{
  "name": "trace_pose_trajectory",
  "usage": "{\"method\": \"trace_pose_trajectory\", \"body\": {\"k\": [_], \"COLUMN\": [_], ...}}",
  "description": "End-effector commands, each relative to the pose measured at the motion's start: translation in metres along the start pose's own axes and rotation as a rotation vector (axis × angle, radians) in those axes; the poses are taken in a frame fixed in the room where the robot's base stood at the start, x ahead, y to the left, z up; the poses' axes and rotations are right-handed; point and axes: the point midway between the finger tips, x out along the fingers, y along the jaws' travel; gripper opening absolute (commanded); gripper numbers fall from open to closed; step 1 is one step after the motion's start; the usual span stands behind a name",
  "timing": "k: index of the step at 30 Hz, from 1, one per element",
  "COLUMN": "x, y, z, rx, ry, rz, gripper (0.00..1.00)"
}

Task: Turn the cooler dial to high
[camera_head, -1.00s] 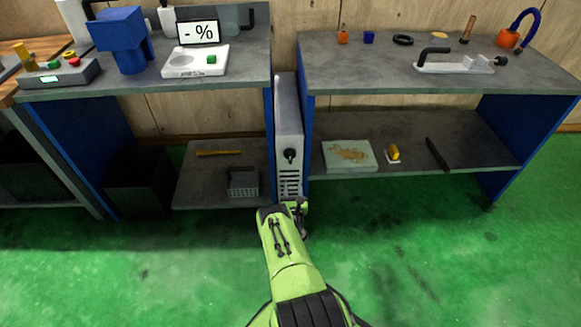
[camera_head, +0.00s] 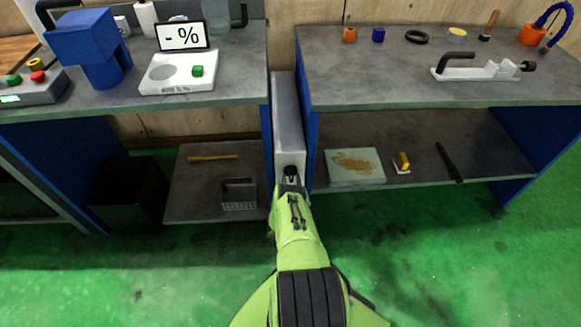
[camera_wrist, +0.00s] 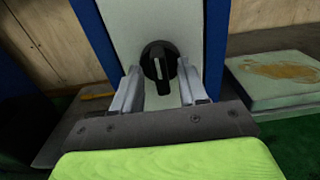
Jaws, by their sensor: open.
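The cooler (camera_head: 287,115) is a tall narrow grey-white cabinet between the two benches; its front panel (camera_wrist: 150,20) fills the middle of the wrist view. The black cooler dial (camera_wrist: 159,64) is a round knob with a white pointer line, which looks close to upright. My gripper (camera_wrist: 156,88) is open, with one finger on each side of the dial's lower part. I cannot tell whether the fingers touch it. In the head view my gripper (camera_head: 290,184) is at the dial (camera_head: 291,172), and my arm hides the cooler's lower front.
The left bench (camera_head: 230,92) and right bench (camera_head: 390,85) flank the cooler closely, with blue side panels. The green floor in front is clear.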

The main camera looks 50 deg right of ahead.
Motion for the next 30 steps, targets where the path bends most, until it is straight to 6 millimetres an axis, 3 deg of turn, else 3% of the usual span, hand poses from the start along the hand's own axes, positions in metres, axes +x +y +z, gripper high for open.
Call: {"method": "trace_pose_trajectory", "body": {"k": [9,18,30], "x": [-0.0026,-0.0025,-0.0027], "y": [0.0001,0.0002,0.0006], "z": [-0.0005,-0.0004,0.0005], "rx": [0.000,0.000,0.046], "ry": [0.000,0.000,0.000], "rz": [0.000,0.001,0.002], "gripper": [0.43,0.00,0.00]}}
